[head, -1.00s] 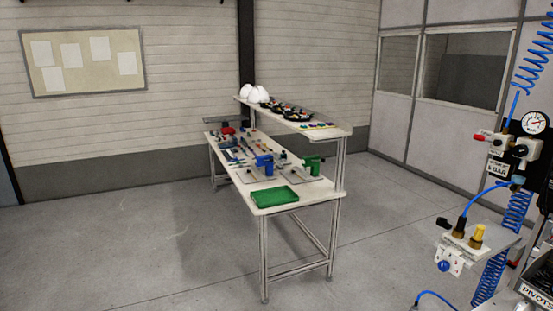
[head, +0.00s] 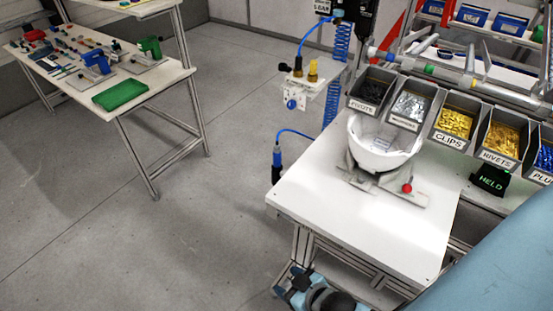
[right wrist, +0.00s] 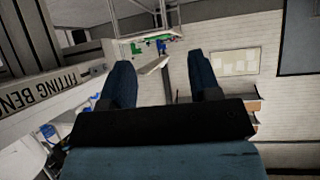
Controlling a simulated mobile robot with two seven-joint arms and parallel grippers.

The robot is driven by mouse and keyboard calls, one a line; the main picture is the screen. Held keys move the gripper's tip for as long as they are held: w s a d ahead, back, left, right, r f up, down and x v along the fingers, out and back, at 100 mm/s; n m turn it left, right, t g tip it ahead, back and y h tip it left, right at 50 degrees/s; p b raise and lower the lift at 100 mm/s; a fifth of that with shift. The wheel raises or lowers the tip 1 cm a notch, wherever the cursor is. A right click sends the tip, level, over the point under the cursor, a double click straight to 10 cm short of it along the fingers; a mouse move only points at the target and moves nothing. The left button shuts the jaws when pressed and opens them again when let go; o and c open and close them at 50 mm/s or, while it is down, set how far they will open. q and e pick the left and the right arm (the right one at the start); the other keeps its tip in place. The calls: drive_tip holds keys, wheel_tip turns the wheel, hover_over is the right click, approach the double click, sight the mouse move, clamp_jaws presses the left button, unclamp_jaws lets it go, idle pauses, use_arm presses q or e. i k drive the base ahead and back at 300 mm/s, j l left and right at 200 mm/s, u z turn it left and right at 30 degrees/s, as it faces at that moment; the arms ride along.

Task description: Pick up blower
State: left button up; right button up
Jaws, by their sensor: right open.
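A slim blue-and-black tool that looks like the blower (head: 277,165) hangs upright at the end of a blue hose, just left of the white workbench's left corner in the head view. I cannot make out its details. My right gripper shows in the right wrist view (right wrist: 163,82) with its two dark blue fingers apart and nothing between them. In the head view, blue and dark parts of my right arm show low at the bottom edge, below the bench front and well apart from the blower. My left gripper is not in view.
The white workbench (head: 355,240) carries a white helmet shell (head: 385,145) in a grey holder with a red knob (head: 407,188). Labelled bins (head: 453,125) line its back. An air panel (head: 305,98) stands behind the blower.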

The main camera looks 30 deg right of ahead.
sight(276, 158)
drive_tip(key=i+j+z, duration=0.2)
drive_tip(key=z, duration=0.3)
drive_tip(key=i+j+z, duration=0.15)
drive_tip(key=j+z, duration=0.15)
drive_tip(key=z, duration=0.15)
